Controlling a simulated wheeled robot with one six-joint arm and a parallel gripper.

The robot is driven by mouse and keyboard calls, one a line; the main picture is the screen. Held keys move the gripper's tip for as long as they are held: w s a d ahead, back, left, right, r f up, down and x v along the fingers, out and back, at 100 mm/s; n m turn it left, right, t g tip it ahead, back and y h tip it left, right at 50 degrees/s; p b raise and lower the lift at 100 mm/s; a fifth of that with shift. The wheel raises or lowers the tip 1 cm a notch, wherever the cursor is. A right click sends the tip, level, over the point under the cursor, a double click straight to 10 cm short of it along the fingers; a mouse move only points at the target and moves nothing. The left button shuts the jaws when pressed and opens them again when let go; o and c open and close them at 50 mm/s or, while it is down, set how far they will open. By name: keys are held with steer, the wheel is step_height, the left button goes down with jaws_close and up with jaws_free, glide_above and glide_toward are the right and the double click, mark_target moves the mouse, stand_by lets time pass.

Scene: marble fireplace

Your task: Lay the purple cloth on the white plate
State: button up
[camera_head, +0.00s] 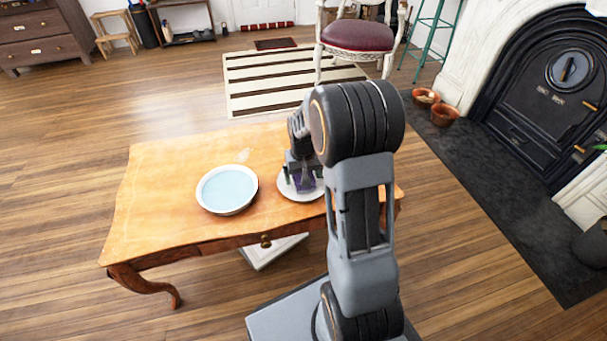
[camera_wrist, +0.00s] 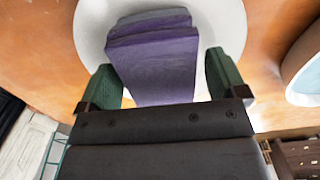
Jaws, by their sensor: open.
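The purple cloth (camera_wrist: 155,60), folded in layers, lies on the white plate (camera_wrist: 232,25) in the wrist view. The plate stands on the wooden table; in the head view the plate (camera_head: 285,188) is partly hidden behind my arm, and only a bit of the cloth (camera_head: 304,183) shows. My gripper (camera_wrist: 162,75) is open, with its two green fingers on either side of the cloth and a gap beside each. In the head view my gripper (camera_head: 301,178) is over the plate. Whether the fingers touch the plate cannot be told.
A white bowl or dish with a light blue inside (camera_head: 228,189) stands left of the plate on the wooden table (camera_head: 160,205). The table's left part is clear. A black fireplace (camera_head: 545,90) is at the right, and a chair with a red seat (camera_head: 357,35) stands behind.

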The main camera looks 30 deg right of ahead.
step_height(320, 180, up, 12)
steer(key=p, duration=0.5)
steer(key=s+a+r+n+t, duration=0.1)
steer(key=s+a, duration=0.3)
steer(key=s, duration=0.4)
steer(key=s+a+r+n+t, duration=0.1)
steer(key=s+a+r, duration=0.3)
steer(key=s, duration=0.4)
steer(key=shift+a+t, duration=0.4)
steer(key=shift+a, duration=0.3)
steer(key=shift+r, duration=0.1)
